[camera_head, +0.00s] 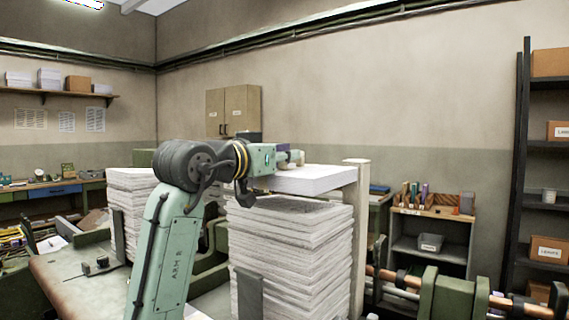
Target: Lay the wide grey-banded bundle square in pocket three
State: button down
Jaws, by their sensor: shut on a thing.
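A thick white paper bundle (312,180) lies level, just above the top of a tall paper stack (290,255), with a dark gap under part of it. I cannot make out a grey band on it. My gripper (246,193) is at the bundle's left edge, dark fingers pointing down, shut on the bundle; my forearm hides part of the grip. Whether the bundle's far side touches anything is unclear. I cannot pick out pocket three in this view.
A pale upright post (358,240) stands at the tall stack's right side. Another paper stack (130,205) stands behind my arm at left. A green machine with copper rollers (440,295) is at lower right. A small shelf unit (432,240) and dark rack (520,180) stand beyond.

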aim_at(285, 171)
jog(key=shift+w+a+f, duration=0.15)
jog(key=shift+w+f, duration=0.05)
jog(key=shift+f, duration=0.15)
jog(key=shift+f+p, duration=0.55)
jog(key=shift+f, duration=0.8)
jog(key=shift+f, duration=0.1)
jog(key=c, duration=1.6)
grip_release()
jog(key=b+v, duration=0.4)
jog(key=v, duration=0.8)
